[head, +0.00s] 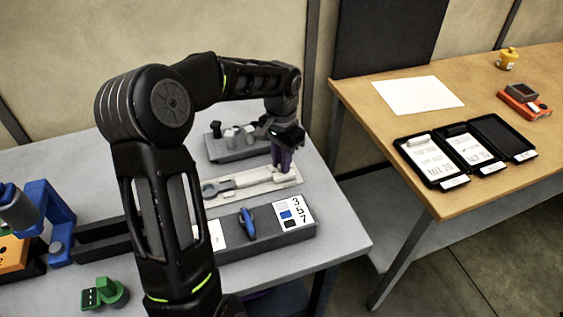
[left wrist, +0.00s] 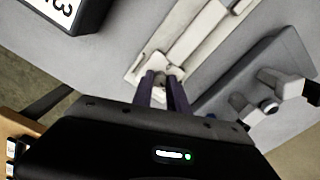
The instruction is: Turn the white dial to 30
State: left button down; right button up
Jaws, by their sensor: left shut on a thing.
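My right gripper is not in view.
A grey box (head: 270,238) with a blue knob (head: 247,223) and a 3-5-7 card stands in front. A grey block (head: 240,150) with upright parts stands behind. A blue fixture (head: 45,215) and green part (head: 105,293) are left. A wooden table (head: 390,125) is right.

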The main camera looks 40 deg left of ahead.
pick_arm(q)
jog(key=n+b, duration=0.1)
jog(key=n, duration=0.4)
jog(key=n+b, duration=0.1)
jog(key=n, duration=0.4)
dwell(0.4)
jog(key=c, duration=1.3)
grip_release()
jog(key=shift+r, duration=3.95)
